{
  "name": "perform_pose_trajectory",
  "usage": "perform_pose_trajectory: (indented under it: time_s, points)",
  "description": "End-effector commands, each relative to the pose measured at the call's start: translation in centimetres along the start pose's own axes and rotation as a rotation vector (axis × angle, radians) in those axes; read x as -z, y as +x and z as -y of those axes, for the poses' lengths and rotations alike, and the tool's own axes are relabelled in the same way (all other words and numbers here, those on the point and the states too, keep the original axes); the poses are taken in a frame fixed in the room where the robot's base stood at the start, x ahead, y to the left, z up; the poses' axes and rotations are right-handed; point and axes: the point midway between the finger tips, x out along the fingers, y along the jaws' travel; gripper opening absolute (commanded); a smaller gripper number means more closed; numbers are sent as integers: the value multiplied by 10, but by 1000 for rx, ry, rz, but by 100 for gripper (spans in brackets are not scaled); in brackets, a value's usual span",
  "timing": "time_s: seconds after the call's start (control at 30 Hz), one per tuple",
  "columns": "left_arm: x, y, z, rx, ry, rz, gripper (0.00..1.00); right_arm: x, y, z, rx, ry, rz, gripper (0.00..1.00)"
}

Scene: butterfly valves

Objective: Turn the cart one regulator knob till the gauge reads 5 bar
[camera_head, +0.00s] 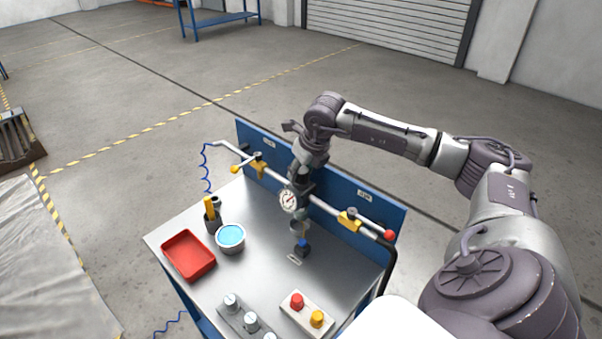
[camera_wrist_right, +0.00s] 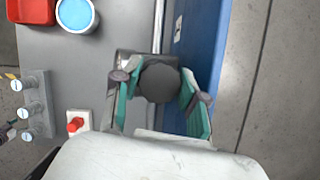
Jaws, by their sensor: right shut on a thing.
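The cart (camera_head: 262,233) has a steel top and a blue back panel (camera_head: 333,187) with a pipe run along it. The white-faced round gauge (camera_head: 288,201) sits at the middle of the pipe; its needle is too small to read. My right gripper (camera_head: 303,178) reaches down from above, just behind the gauge. In the right wrist view, its green-padded fingers (camera_wrist_right: 160,96) are closed on both sides of the dark round regulator knob (camera_wrist_right: 158,82). The knob is hidden by the gripper in the head view. My left gripper is not in view.
A yellow-handled valve (camera_head: 257,166) and another yellow valve (camera_head: 348,219) flank the gauge. A red tray (camera_head: 188,256), a bowl of blue liquid (camera_head: 230,238) and a button box (camera_head: 306,314) stand on the cart.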

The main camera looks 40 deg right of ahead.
Motion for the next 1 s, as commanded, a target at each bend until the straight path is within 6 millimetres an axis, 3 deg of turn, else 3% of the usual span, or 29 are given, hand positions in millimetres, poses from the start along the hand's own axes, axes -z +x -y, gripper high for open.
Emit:
perform_pose_trajectory:
  time_s: [0.17,0.2,0.27,0.67,1.0]
  points:
    - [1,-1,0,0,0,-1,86,0,0,0,-2,-1,0,7]
    - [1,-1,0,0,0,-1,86,0,0,0,-2,-1,0,45]
    - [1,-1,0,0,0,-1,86,0,0,0,-2,-1,0,53]
    - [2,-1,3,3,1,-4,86,-1,-9,0,-1,0,2,53]
    - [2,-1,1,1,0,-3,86,-1,-76,0,-1,-2,5,53]
